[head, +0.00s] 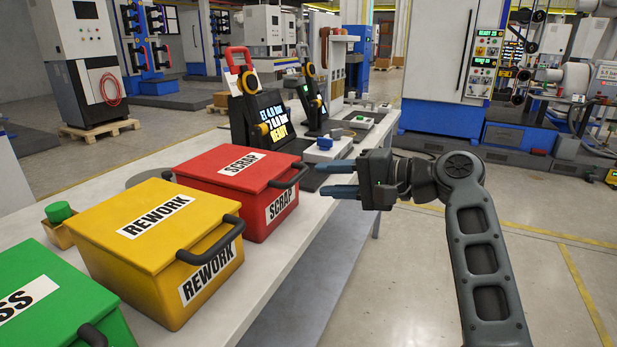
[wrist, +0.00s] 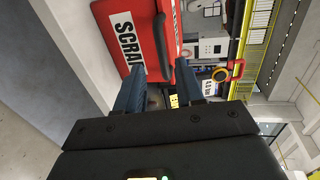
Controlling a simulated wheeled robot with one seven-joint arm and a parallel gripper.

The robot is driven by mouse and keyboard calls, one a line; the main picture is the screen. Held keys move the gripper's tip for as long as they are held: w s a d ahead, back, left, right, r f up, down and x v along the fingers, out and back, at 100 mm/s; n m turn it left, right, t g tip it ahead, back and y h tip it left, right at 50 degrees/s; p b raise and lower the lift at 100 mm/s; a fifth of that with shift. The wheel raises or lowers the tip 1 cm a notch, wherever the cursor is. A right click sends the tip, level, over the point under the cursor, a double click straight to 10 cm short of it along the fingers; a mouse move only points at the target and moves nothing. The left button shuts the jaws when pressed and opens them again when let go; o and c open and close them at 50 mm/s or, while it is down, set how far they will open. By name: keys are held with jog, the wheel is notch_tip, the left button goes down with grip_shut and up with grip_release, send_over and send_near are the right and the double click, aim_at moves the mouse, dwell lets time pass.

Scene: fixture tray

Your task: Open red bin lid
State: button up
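The red bin (head: 262,208), labelled SCRAP, stands on the white bench with its red lid (head: 238,169) shut. A black handle (head: 289,176) sticks out from the lid's front edge. My gripper (head: 338,179) is to the right of the handle, with its two blue-grey fingers apart and pointing left. Nothing is between the fingers, and they look clear of the handle. In the wrist view the gripper (wrist: 168,92) is open, with the red bin (wrist: 112,15) beyond it at the top and the black handle (wrist: 161,42) above the fingertips.
A yellow REWORK bin (head: 165,285) and a green bin (head: 60,318) stand nearer on the bench (head: 262,288), both lidded with black handles. A black fixture with a screen (head: 258,120) stands behind the red bin. Open floor is to the right.

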aim_at(296, 175)
jog(key=shift+x, duration=3.85)
jog(key=shift+r, duration=0.1)
jog(key=shift+c, duration=0.3)
grip_shut()
